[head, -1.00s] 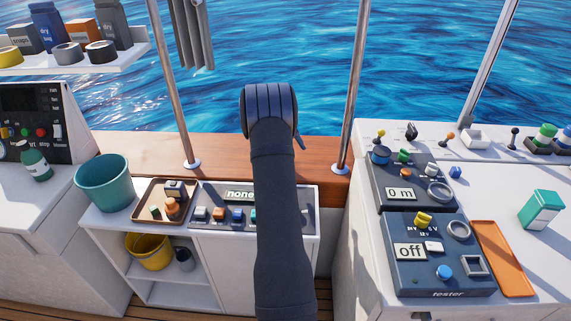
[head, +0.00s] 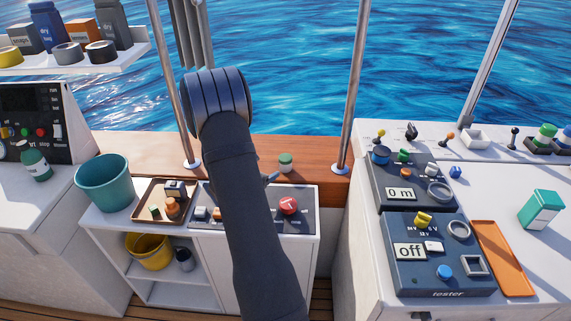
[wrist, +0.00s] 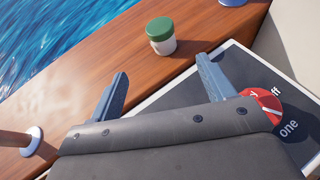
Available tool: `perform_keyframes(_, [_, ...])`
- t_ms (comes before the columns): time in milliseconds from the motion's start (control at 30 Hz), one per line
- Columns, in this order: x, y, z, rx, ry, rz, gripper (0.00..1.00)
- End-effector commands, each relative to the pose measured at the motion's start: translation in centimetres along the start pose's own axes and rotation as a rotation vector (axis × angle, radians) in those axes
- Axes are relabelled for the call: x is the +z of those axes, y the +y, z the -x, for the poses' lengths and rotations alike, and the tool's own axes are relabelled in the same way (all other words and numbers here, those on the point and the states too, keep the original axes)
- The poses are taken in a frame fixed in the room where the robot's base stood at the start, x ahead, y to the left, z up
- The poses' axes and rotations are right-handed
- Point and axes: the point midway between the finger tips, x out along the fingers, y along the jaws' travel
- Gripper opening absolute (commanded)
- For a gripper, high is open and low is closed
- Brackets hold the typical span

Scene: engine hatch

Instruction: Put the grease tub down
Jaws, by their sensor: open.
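The grease tub (head: 286,162), a small white tub with a green lid, stands upright on the wooden ledge (head: 320,172) between the two metal posts. It also shows in the wrist view (wrist: 161,37), past my fingertips and apart from them. My gripper (wrist: 163,88) is open and empty, with its two blue-grey fingers spread wide near the ledge's inner edge. In the head view my arm hides most of the gripper; only a finger tip shows beside it.
A panel with a red round knob (head: 289,205) lies just below the ledge, close to my right finger in the wrist view. Metal posts (head: 355,90) rise from the ledge on both sides of the tub. A brown tray (head: 150,190) and a teal bucket (head: 103,184) stand to the left.

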Motion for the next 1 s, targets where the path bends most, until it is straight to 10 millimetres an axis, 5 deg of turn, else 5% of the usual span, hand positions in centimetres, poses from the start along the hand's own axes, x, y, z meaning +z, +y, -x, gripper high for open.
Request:
perform_keyframes(500, [-0.1,-0.1,-10.0,0.0,0.0,0.002,0.75])
perform_keyframes(1000, [-0.4,-0.3,-15.4,0.0,-0.001,0.002,0.75])
